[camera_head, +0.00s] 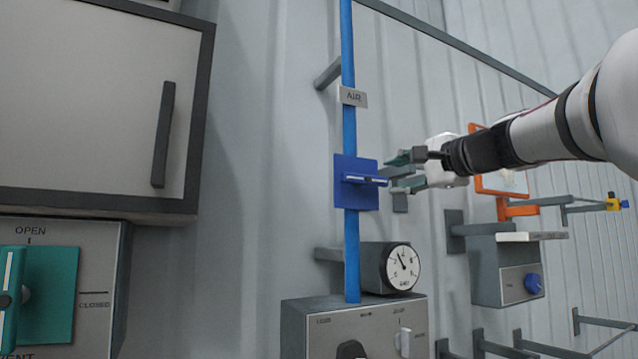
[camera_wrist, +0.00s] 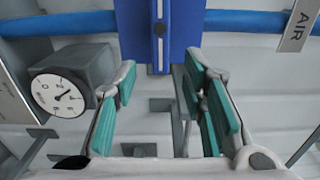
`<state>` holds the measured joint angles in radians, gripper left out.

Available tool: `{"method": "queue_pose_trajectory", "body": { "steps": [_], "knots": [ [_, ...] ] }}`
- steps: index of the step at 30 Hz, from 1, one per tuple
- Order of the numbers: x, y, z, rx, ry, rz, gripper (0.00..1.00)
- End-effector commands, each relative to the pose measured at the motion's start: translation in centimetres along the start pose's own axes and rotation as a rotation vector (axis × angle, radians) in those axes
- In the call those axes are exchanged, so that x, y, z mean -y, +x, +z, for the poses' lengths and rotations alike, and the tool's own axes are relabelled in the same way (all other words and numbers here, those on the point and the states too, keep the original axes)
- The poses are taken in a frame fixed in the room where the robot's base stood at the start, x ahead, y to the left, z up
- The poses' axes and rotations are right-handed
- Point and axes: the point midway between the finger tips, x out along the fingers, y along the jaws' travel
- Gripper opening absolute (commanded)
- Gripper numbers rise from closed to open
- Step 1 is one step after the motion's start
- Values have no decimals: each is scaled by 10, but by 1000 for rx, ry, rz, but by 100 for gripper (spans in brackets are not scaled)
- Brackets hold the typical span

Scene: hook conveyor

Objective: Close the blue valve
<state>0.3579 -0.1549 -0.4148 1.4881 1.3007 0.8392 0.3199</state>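The blue valve (camera_head: 356,166) is a square blue plate on a vertical blue pipe (camera_head: 349,125), below an "AIR" tag. Its blue handle (camera_head: 364,180) with a white stripe lies horizontally, across the pipe. In the wrist view the handle (camera_wrist: 160,30) points down the picture toward my gripper. My gripper (camera_head: 392,173), with teal finger pads, is just right of the valve, open and empty. In the wrist view the fingertips (camera_wrist: 160,72) lie on either side of the handle's near end, with visible gaps; contact is not seen.
A gauge (camera_head: 402,266) and a grey control box (camera_head: 360,325) are below the valve. An orange frame (camera_head: 502,180) and a grey box with a blue knob (camera_head: 508,285) are at right. A teal valve (camera_head: 45,295) and a cabinet (camera_head: 90,95) are at left.

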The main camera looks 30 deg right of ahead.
Motion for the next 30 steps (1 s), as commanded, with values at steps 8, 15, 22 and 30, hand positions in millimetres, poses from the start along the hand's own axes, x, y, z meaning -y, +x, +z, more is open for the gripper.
{"method": "queue_pose_trajectory", "body": {
  "steps": [8,15,22,30],
  "knots": [
    [-1,-38,0,0,0,1,38],
    [-1,-44,0,0,0,1,38],
    [-1,-44,0,0,0,1,38],
    [-11,-42,9,16,-15,27,38]
  ]
}}
